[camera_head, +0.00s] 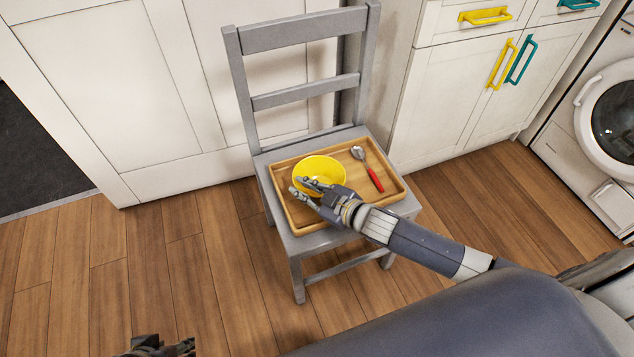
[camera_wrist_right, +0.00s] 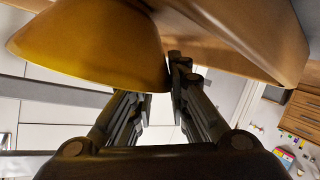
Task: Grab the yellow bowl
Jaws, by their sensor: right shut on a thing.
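The yellow bowl (camera_head: 322,170) sits upright on the left part of a wooden tray (camera_head: 376,205) on a grey chair. My right gripper (camera_head: 304,188) reaches in from the right and is shut on the near rim of the bowl. In the right wrist view the bowl (camera_wrist_right: 90,45) is large at upper left, and the tray (camera_wrist_right: 260,35) fills the upper right. The right fingers (camera_wrist_right: 158,100) hide part of the bowl's rim. My left gripper (camera_head: 165,347) shows only in part at the bottom edge, away from the chair.
A spoon with a red handle (camera_head: 368,170) lies on the tray, right of the bowl. The grey chair's back (camera_head: 300,33) rises behind the tray. White cabinets (camera_head: 455,100) stand behind, a washer or dryer (camera_head: 600,120) at right. The wooden floor (camera_head: 130,260) at left is clear.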

